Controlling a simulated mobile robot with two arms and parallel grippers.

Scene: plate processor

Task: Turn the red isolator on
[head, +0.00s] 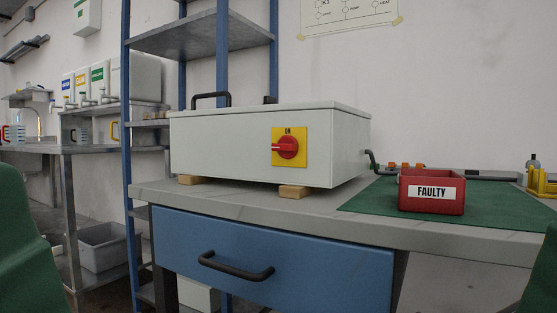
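The red isolator (288,148) is a round red rotary knob on a yellow plate (290,159) marked "ON" at the top. The plate is on the front face of a pale grey box (225,150). The knob's handle points to the left, about horizontal, not up at the "ON" mark. Neither of my grippers is in view. Green shapes at the lower left and lower right edges look like parts of my own arms, apart from the box.
The box sits on wooden blocks (293,191) on a grey bench (330,212) above a blue drawer (275,258) with a black handle. A red "FAULTY" bin (431,205) stands on a green mat (490,215) at right. Blue shelving (127,110) stands behind, left.

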